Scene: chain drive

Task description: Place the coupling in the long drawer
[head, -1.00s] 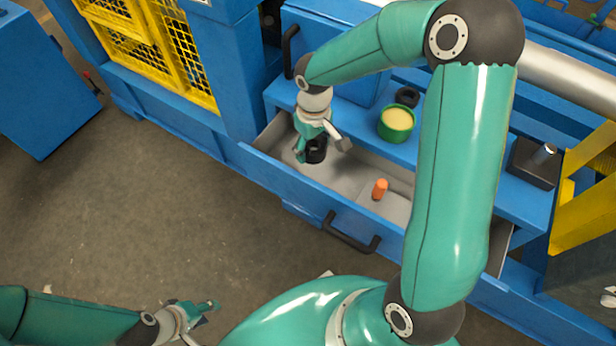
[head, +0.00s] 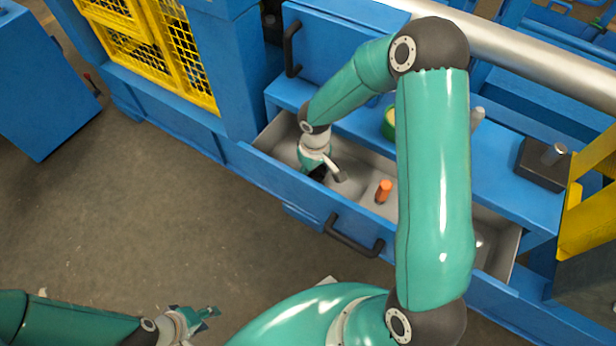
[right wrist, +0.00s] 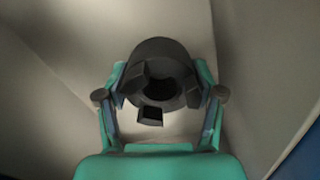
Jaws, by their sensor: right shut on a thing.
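The coupling (right wrist: 160,75) is a dark, thick-walled ring with lugs in the right wrist view. My right gripper (right wrist: 160,92) is shut on it, with a finger on either side. In the head view the gripper (head: 320,165) is down inside the open long drawer (head: 352,162), in its left part. Only a dark bit of the coupling (head: 318,173) shows there, under the gripper; whether it touches the drawer floor cannot be told. My left gripper (head: 203,314) is low at the left, over the floor and away from the drawer. Its finger opening is unclear.
An orange cylinder (head: 384,190) stands in the drawer, right of my right gripper. A green tub (head: 389,124) is on the ledge behind, partly hidden by my arm. A dark block with a metal pin (head: 545,162) sits at the right. The drawer handle (head: 352,240) sticks out in front.

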